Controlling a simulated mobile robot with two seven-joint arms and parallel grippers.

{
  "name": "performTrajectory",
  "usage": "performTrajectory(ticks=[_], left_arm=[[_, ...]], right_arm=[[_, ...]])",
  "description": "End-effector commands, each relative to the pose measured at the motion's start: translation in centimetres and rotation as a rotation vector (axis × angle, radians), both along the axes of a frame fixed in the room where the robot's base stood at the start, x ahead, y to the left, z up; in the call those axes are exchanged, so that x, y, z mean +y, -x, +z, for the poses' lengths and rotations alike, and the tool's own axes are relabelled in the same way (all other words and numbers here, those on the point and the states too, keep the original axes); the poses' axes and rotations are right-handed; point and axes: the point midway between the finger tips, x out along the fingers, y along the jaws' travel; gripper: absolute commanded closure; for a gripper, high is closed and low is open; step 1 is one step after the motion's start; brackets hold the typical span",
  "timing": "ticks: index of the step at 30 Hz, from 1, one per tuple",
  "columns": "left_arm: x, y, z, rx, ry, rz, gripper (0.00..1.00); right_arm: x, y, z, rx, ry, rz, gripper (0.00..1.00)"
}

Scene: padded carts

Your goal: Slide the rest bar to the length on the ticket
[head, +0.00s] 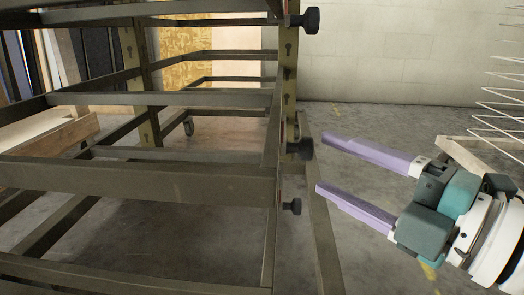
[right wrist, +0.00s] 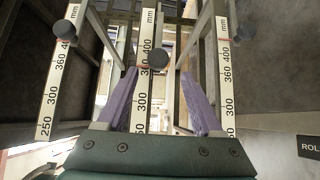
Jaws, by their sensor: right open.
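A dark metal cart frame (head: 150,180) with several horizontal bars fills the left and middle of the head view. Dark round knobs stick out from its right side: an upper one (head: 311,20), a middle one (head: 304,149) and a lower one (head: 295,206). My right gripper (head: 322,164) is open and empty, its purple fingertips just right of the middle and lower knobs. In the right wrist view, three white mm scales (right wrist: 143,95) run lengthwise, each with a knob; the middle knob (right wrist: 158,58) appears between the fingertips. I cannot make out a ticket. My left gripper is not in view.
A pale block wall (head: 400,60) stands behind. A wire rack (head: 505,95) and a light wooden beam (head: 470,150) are at the right. Boards (head: 50,150) lie at the left. Grey floor right of the frame is open.

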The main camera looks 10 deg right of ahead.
Motion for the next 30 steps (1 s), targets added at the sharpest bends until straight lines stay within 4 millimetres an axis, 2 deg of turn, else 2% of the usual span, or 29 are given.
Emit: performTrajectory(ticks=[3,9,21,30], left_arm=[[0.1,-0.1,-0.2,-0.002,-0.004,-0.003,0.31],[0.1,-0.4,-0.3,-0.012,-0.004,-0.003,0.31],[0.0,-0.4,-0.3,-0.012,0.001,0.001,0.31],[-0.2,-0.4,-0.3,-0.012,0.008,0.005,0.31]], right_arm=[[1.0,-1.9,0.1,-0.005,0.001,0.000,0.32],[2.2,-4.0,0.0,-0.002,-0.001,-0.001,0.32],[2.5,-4.6,0.0,0.000,0.000,-0.001,0.33],[2.5,-4.6,0.0,0.000,0.000,-0.001,0.67]])
